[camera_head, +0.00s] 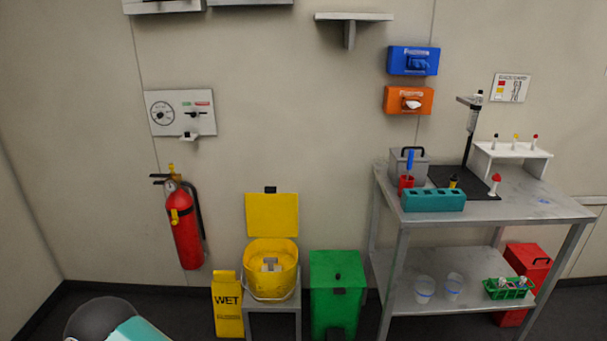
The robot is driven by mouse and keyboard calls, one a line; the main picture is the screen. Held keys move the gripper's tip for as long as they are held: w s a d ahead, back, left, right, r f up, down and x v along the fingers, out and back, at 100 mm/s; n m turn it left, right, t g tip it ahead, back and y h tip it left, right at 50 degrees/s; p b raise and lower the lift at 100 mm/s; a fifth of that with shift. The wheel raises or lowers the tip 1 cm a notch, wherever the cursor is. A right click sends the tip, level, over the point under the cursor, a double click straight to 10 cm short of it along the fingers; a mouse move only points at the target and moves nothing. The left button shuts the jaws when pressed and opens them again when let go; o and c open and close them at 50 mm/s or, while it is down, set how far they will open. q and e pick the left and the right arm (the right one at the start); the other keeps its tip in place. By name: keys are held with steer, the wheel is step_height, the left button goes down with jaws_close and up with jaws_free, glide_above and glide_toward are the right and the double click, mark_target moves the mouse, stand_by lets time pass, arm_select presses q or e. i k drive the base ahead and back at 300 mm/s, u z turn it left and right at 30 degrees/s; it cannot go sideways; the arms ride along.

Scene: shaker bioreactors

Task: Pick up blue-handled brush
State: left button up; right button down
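A blue handle (410,159), which looks like the blue-handled brush, stands upright out of a small red cup (405,184) at the left end of the grey table (545,210). The brush's lower end is hidden in the cup. A grey box with a black handle (398,160) is right behind it. A teal block with holes (434,200) is close in front to the right. Neither of my grippers is in view.
A black mat (478,187), a stand (467,140) and a white rack (513,152) are farther right on the table.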

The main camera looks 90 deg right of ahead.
mark_target(411, 154)
steer(key=z, duration=0.35)
steer(key=i, duration=0.25)
steer(key=z, duration=2.05)
steer(key=i, duration=0.2)
steer(key=z, duration=1.4)
steer(key=k, duration=0.4)
steer(key=z, duration=0.55)
steer(key=i, duration=1.65)
steer(key=u, duration=0.5)
